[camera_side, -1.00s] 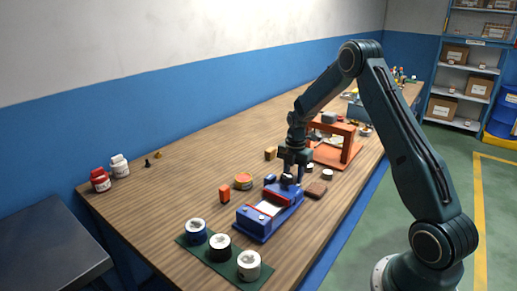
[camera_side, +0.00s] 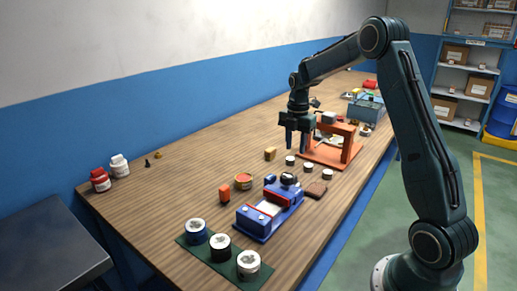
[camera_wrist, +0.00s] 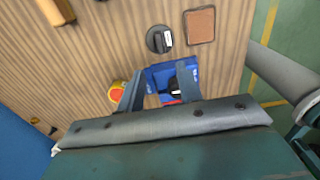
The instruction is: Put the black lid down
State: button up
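The black lid (camera_side: 289,179), a dark round disc with a raised handle, sits just past the far end of the blue device (camera_side: 266,216). In the wrist view the black lid (camera_wrist: 159,39) lies on the wood between the blue device (camera_wrist: 158,77) and a brown square pad (camera_wrist: 201,26), with nothing holding it. My gripper (camera_side: 297,146) hangs above the table, apart from the lid. Its two fingers (camera_wrist: 158,95) are spread with nothing held between them, and the device shows below them.
The brown pad (camera_side: 316,189) and several white-topped tins (camera_side: 306,165) stand near the lid. An orange frame (camera_side: 345,147) stands behind. An orange tin (camera_side: 243,181) and a block (camera_side: 224,194) are left of the device. The table's left side is mostly clear.

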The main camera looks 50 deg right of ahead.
jog(key=shift+r, duration=0.2)
dwell(0.5)
jog(key=s+a+r+m+t, duration=0.1)
jog(key=s+a+r+m, duration=0.3)
jog(key=a+r, duration=0.35)
jog(key=s+a+r+m+t, duration=0.1)
jog(key=s+a+r+m, duration=0.4)
jog(key=a, duration=0.3)
jog(key=s+a+m+t, duration=0.1)
jog(key=s+a+m, duration=0.3)
jog(key=s, duration=0.4)
jog(key=s+a+m+t, duration=0.2)
jog(key=s+a+m, duration=0.3)
jog(key=s, duration=0.3)
jog(key=shift+s+a+r+t, duration=0.2)
jog(key=shift+a+r+t, duration=0.1)
jog(key=shift+r, duration=0.15)
